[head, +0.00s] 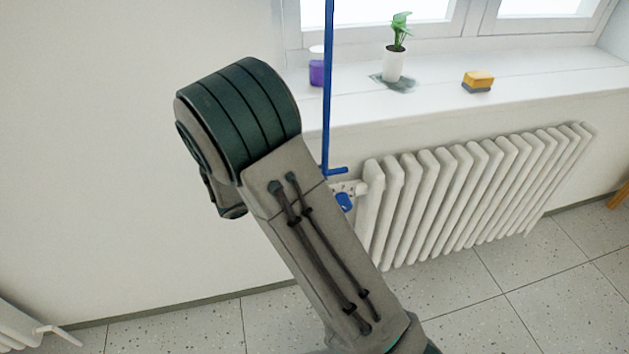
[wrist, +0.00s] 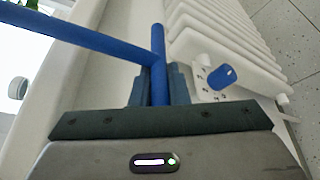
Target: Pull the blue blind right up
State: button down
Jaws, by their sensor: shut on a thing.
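A thin blue rod (head: 327,80) hangs in front of the window sill in the head view, with a short bent piece at its lower end. The blue rod also shows in the wrist view (wrist: 80,38), running to the upper left from a short blue end piece. My gripper (wrist: 159,88) is shut on this blue piece between its dark fingers. In the head view my arm hides the gripper. The blue blind itself is not in view.
A white radiator (head: 470,195) with a blue valve knob (head: 345,202) is close by, right of the rod. The sill (head: 530,72) bears a potted plant (head: 394,65), a yellow sponge (head: 479,79) and a purple container (head: 317,73). Bare wall lies left.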

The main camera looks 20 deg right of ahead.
jog(key=shift+s+d+r, duration=0.1)
jog(key=shift+r, duration=0.1)
jog(key=c, duration=1.4)
grip_release()
jog(key=v, duration=1.3)
jog(key=shift+a+r, duration=0.15)
jog(key=shift+a, duration=0.2)
jog(key=shift+s, duration=0.1)
jog(key=shift+c, duration=0.4)
